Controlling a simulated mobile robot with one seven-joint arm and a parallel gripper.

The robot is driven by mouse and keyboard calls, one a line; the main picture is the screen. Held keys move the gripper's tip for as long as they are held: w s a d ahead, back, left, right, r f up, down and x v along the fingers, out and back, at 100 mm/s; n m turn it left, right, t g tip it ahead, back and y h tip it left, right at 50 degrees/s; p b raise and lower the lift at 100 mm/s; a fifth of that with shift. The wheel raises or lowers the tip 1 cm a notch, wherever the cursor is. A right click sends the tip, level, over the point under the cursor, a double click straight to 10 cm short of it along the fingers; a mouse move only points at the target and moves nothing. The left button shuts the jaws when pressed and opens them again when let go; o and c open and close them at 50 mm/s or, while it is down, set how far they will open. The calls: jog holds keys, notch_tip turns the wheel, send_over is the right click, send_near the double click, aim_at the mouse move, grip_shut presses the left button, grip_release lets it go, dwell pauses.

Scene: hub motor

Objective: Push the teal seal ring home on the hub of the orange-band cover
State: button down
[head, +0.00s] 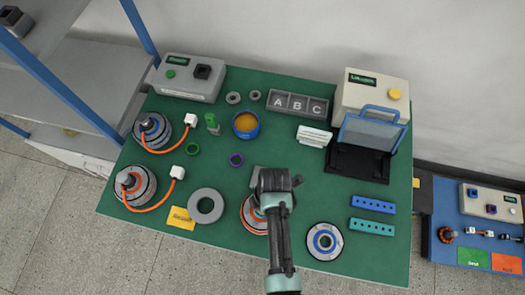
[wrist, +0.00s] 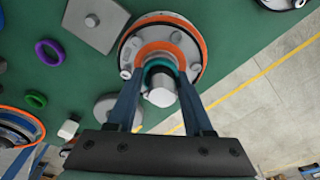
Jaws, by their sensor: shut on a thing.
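The orange-band cover (wrist: 197,48) lies on the green table (wrist: 235,30) in the wrist view, with an orange ring band and a pale hub (wrist: 160,97) rising from it. In the head view the cover (head: 247,222) is partly hidden by my arm. The teal seal ring (wrist: 163,66) is between my fingertips, at the hub; it seems to be around it, but how far down it sits I cannot tell. My gripper (wrist: 161,74) is shut on the ring, a finger on each side. The ring is hidden in the head view.
A blue-ringed cover (head: 325,241) lies to the right and a grey ring (head: 205,205) to the left. Two motors (head: 135,184) with orange cables stand further left. A purple ring (head: 236,159) and a green ring (head: 193,149) lie behind. Blue (head: 372,204) and teal (head: 372,227) bars lie right.

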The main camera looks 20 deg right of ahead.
jog(key=shift+f, duration=0.15)
dwell(0.8)
jog(key=shift+c, duration=1.3)
grip_release()
jog(key=shift+s, duration=0.1)
jog(key=shift+o, duration=0.2)
jog(key=shift+f, duration=0.15)
jog(key=shift+s, duration=0.15)
notch_tip(320, 180, up, 13)
jog(key=d+b, duration=0.1)
jog(key=shift+w+d+r, duration=0.2)
jog(key=shift+w+d, duration=0.05)
jog(key=shift+w, duration=0.1)
